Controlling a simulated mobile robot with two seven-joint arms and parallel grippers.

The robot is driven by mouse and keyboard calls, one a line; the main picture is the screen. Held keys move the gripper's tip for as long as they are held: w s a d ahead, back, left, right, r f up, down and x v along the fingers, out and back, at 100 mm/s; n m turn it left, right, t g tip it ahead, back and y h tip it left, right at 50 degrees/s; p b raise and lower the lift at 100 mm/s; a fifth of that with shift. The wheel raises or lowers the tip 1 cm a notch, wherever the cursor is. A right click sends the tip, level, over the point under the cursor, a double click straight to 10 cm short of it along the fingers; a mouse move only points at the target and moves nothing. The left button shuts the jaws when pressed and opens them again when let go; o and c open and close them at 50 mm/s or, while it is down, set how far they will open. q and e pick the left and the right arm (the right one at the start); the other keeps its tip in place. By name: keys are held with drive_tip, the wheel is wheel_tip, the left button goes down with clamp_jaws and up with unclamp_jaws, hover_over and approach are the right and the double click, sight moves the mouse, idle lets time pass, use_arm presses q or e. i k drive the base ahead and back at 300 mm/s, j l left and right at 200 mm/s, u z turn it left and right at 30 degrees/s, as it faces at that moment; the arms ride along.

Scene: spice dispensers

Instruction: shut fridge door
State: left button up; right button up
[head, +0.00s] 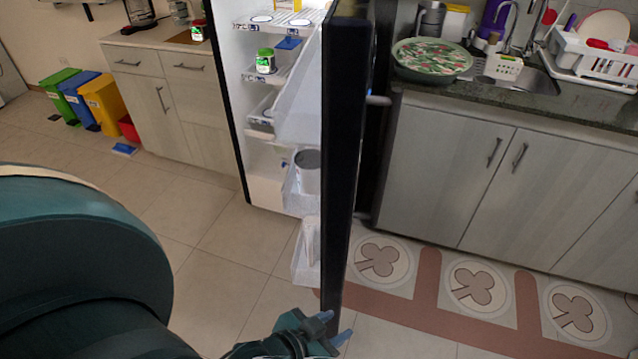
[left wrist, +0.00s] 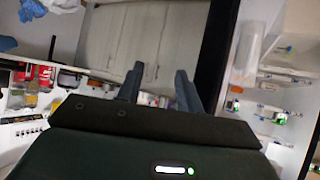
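The fridge door (head: 345,130) stands open and shows nearly edge-on in the head view, with a dark outer side and white bins (head: 303,180) on its inner side. The lit fridge interior (head: 262,92) shows behind it to the left. My left gripper (head: 332,327) is low in the head view, at the bottom end of the door's visible edge. In the left wrist view its two fingers (left wrist: 158,88) are apart with nothing held between them. A dark upright edge (left wrist: 217,50), seemingly the door's, passes beside the right finger. Contact cannot be told. My right gripper is not in view.
Grey cabinets (head: 500,170) with a sink counter stand right of the door. A patterned mat (head: 430,300) lies on the floor before them. Left are drawers (head: 165,85) and several coloured bins (head: 100,100). Tiled floor left of the door is clear.

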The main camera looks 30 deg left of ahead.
sight(322, 102)
drive_tip(key=i+l+u, duration=0.1)
drive_tip(key=l+u, duration=0.25)
drive_tip(key=i+l+u, duration=0.1)
drive_tip(key=u, duration=0.3)
drive_tip(key=l+u, duration=0.65)
drive_tip(key=l, duration=0.35)
drive_tip(key=k+l+u, duration=0.1)
drive_tip(key=l+u, duration=0.2)
drive_tip(key=l, duration=0.35)
